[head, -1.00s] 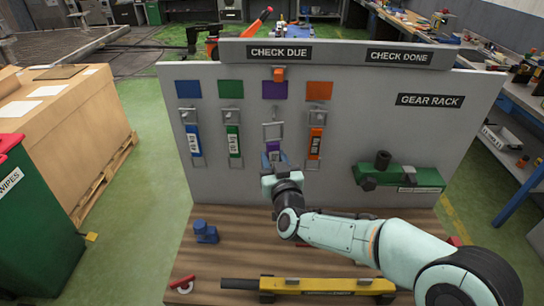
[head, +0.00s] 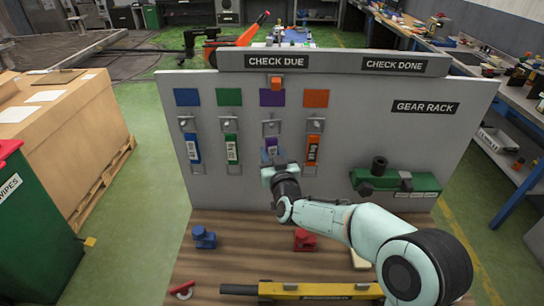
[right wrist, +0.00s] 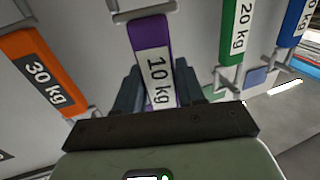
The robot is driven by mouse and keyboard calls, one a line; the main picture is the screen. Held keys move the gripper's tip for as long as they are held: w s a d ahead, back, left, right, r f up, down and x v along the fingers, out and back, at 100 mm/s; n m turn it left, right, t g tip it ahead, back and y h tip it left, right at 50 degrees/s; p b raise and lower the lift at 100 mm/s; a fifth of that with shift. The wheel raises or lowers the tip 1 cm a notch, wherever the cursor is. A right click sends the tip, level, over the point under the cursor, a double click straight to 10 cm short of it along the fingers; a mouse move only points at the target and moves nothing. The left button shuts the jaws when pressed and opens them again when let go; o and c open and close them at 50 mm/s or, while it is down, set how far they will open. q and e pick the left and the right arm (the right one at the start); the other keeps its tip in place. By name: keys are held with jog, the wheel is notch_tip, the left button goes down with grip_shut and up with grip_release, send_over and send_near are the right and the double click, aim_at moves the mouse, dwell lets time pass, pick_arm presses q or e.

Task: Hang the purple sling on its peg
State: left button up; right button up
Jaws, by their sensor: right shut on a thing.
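The purple sling (head: 271,146) is upright in front of the grey board, under the purple square (head: 272,98). Its metal top ring (head: 271,128) is about level with the rings of the neighbouring slings, by its peg; I cannot tell whether it is over the peg. My right gripper (head: 272,163) is shut on the sling's lower part and hides its bottom end. In the right wrist view the purple sling (right wrist: 150,50), marked 10 kg, stands between the dark fingers (right wrist: 158,90). My left gripper is not in view.
Blue (head: 193,148), green (head: 231,148) and orange (head: 312,148) slings hang on either side, close to the gripper. A green device (head: 398,181) sits at the board's right. Blue (head: 203,236) and red (head: 304,239) parts and a yellow bar (head: 320,291) lie on the wooden bench.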

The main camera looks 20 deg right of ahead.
jog(key=w, duration=0.1)
jog(key=w+d+f, duration=0.1)
jog(key=w, duration=0.1)
jog(key=shift+w+d+f, duration=0.15)
jog(key=shift+w+d, duration=0.1)
jog(key=shift+d, duration=0.1)
jog(key=shift+w, duration=0.1)
dwell(0.3)
dwell(0.4)
jog(key=o, duration=1.1)
